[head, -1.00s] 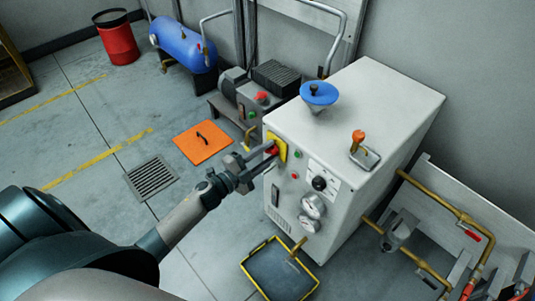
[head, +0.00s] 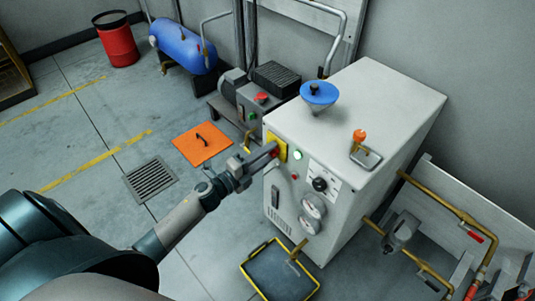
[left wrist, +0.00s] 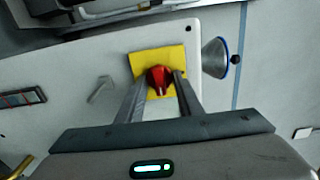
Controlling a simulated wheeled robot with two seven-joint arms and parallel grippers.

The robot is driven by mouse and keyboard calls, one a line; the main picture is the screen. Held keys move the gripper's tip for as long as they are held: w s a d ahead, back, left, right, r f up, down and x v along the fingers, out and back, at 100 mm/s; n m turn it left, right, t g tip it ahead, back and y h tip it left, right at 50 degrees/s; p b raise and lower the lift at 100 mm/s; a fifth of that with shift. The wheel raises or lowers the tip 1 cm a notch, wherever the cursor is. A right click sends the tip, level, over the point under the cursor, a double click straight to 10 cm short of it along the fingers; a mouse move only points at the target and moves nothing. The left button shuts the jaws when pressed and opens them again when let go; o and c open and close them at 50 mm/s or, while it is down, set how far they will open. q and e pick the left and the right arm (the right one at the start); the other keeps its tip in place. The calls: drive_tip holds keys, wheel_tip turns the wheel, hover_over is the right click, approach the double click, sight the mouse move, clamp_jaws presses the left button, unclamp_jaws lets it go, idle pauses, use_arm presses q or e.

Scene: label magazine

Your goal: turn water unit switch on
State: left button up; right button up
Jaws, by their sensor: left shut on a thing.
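The water unit (head: 360,125) is a white box-shaped cabinet right of centre in the head view. Its switch is a red rotary knob on a yellow plate (head: 279,146) at the upper left of the front face. In the left wrist view the red knob (left wrist: 159,79) sits between the two fingers, on the yellow plate (left wrist: 147,64). My left gripper (head: 270,153) reaches in from the left and is shut on the red knob, hiding much of it in the head view. A green lamp (head: 298,155) beside the plate looks bright. My right gripper is not in view.
A blue funnel (head: 318,94) and an orange-topped valve (head: 359,136) stand on the cabinet top. Gauges (head: 312,208) and a black knob (head: 320,184) are on its front. A black tray (head: 280,273) lies below. An orange floor hatch (head: 203,143) lies to the left.

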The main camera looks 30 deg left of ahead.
use_arm(q)
drive_tip(key=shift+f, duration=0.1)
drive_tip(key=o, duration=1)
drive_tip(key=shift+o, duration=0.2)
drive_tip(key=shift+s, duration=0.15)
drive_tip(key=shift+s+a, duration=0.2)
drive_tip(key=shift+s, duration=0.35)
drive_tip(key=b+v, duration=0.1)
drive_tip(key=v, duration=1.5)
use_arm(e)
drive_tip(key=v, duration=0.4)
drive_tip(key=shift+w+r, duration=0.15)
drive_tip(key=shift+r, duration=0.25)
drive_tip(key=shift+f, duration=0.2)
